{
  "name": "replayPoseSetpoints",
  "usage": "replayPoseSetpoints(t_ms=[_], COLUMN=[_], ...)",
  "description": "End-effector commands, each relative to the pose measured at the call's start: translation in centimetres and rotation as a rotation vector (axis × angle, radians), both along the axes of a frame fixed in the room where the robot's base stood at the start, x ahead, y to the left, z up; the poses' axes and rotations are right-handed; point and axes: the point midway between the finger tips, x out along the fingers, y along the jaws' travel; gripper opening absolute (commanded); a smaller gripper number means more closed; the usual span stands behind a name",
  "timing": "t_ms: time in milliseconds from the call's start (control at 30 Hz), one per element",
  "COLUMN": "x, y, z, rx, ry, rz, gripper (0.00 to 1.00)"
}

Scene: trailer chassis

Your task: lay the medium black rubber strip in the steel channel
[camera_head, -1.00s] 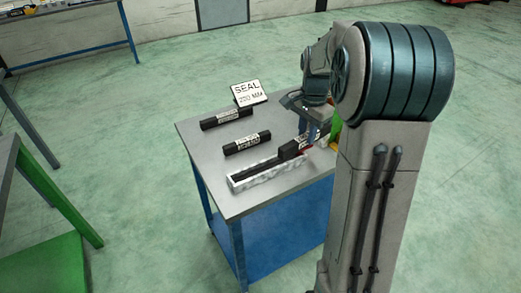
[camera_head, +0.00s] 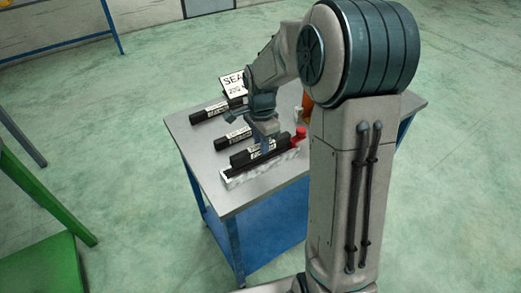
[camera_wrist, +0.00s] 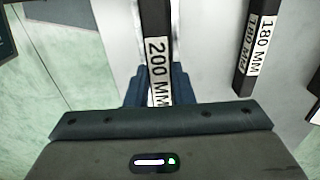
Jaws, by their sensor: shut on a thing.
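My gripper (camera_head: 265,141) is shut on a black rubber strip (camera_head: 243,159) whose white label reads "200 MM" in the wrist view (camera_wrist: 155,22). In the head view the strip lies lengthwise along the steel channel (camera_head: 235,181) and appears just above or at its far edge; whether it touches is unclear. The pale channel has a dark inside and lies at the table's near side. Two other black strips lie behind it: a middle one (camera_head: 234,136) and a far one (camera_head: 208,113). A strip labelled "180 MM" (camera_wrist: 252,52) shows at right in the wrist view.
The grey tabletop (camera_head: 190,143) has blue legs. A white "SEAL" sign (camera_head: 232,84) stands at the back, partly hidden by my arm. A red object (camera_head: 300,133) is near the channel's right end. A green table (camera_head: 45,262) stands at left.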

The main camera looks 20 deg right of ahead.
Motion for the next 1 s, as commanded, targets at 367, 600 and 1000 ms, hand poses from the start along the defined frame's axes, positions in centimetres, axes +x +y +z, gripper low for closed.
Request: replayPoseSetpoints(t_ms=[367, 600, 1000], x=[0.0, 0.0, -0.3], y=[-0.1, -0.1, -0.2], z=[-3.6, -3.9, -4.6], rx=[0.001, 0.0, 0.0], ry=[0.001, 0.001, 0.013], rz=[0.0, 0.0, -0.001], gripper=[0.0, 0.0, 0.43])
